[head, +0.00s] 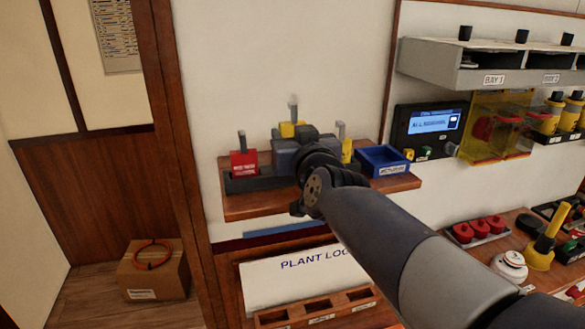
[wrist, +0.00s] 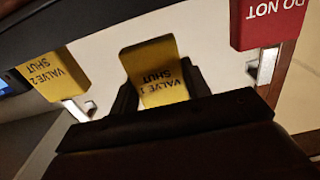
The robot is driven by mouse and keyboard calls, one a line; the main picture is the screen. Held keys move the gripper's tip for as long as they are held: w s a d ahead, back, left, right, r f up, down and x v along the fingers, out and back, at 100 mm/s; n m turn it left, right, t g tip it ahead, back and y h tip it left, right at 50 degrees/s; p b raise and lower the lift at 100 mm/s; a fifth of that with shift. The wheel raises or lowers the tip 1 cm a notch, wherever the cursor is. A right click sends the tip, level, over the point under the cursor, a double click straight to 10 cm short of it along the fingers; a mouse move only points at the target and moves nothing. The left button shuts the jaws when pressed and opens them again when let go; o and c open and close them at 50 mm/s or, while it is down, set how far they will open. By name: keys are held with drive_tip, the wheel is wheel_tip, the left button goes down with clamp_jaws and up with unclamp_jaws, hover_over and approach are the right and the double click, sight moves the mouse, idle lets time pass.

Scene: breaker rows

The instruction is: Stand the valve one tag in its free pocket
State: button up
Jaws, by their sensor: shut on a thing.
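The yellow valve one tag (wrist: 152,62), lettered "VALVE 1 SHUT", is between the two dark fingers of my gripper (wrist: 160,88) in the wrist view. In the head view the valve one tag (head: 289,130) shows above my gripper (head: 298,146), its grey stem pointing up. My gripper is shut on it. The dark rack (head: 255,183) on the wooden shelf is largely hidden behind my arm. I cannot tell whether the tag touches the rack; its pocket is hidden.
A red tag (head: 244,164) stands to the left, and a yellow valve two tag (wrist: 55,75) stands on the other side. A blue tray (head: 384,160) sits at the shelf's right. A panel with a lit screen (head: 428,124) is further right.

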drive_tip(key=shift+f+b, duration=0.65)
drive_tip(key=shift+f, duration=1.45)
drive_tip(key=shift+f, duration=0.25)
drive_tip(key=o, duration=1)
drive_tip(key=shift+r, duration=0.15)
drive_tip(key=shift+r, duration=0.15)
drive_tip(key=shift+p+v, duration=0.85)
drive_tip(key=shift+v, duration=5.2)
